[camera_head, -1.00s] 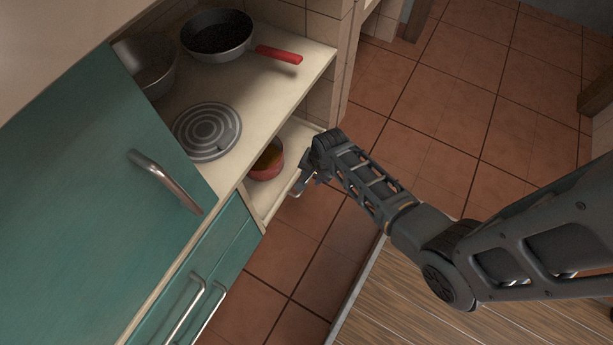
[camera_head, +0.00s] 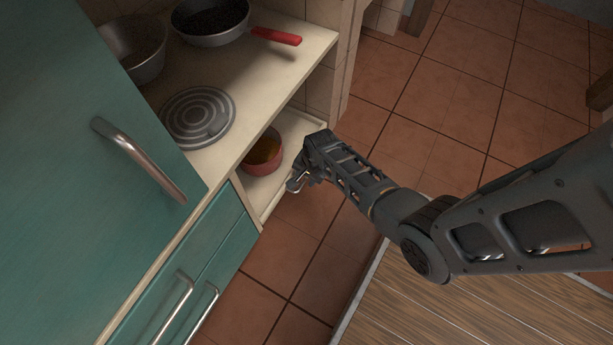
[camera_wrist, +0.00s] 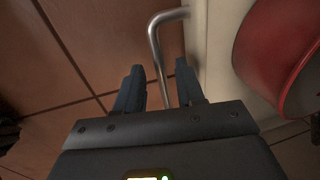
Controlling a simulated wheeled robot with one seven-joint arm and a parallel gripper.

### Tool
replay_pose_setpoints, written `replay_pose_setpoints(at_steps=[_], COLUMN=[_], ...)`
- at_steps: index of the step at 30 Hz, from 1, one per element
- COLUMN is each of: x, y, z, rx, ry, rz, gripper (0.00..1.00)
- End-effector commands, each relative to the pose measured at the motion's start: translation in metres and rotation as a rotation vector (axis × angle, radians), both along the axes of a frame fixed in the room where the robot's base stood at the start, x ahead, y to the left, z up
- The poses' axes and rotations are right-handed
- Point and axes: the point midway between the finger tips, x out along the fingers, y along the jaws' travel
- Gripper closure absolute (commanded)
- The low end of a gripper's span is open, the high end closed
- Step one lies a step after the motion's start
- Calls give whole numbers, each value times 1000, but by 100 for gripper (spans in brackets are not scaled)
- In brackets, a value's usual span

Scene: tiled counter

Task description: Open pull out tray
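The pull-out tray (camera_head: 296,127) is a pale shelf under the counter, standing partly out past the counter's edge. Its pale edge also shows in the wrist view (camera_wrist: 216,62). A red bowl (camera_head: 270,160) with brownish contents sits on the tray. The tray's bent metal handle (camera_wrist: 154,45) is on its front side. My gripper (camera_wrist: 160,88) is at this handle, its two dark fingers apart, one on each side of the bar, with visible gaps. In the head view my gripper (camera_head: 299,180) partly hides the handle.
The counter (camera_head: 270,85) above bears a pan (camera_head: 215,28) with a red handle, a metal pot (camera_head: 140,55) and a round grey burner plate (camera_head: 198,117). Teal cabinet doors (camera_head: 75,220) with metal handles are at left. Tiled floor (camera_head: 450,100) in front of the tray is open.

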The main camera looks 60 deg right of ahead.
Motion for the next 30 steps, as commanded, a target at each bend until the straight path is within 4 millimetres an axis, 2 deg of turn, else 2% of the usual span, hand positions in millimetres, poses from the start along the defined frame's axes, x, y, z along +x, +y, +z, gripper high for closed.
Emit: replay_pose_setpoints(at_steps=[4, 15, 30], x=[0, 0, 0], y=[0, 0, 0], z=[1, 1, 0], rx=[0, 0, 0], ry=[0, 0, 0], rz=[0, 0, 0], gripper=[64, 99, 100])
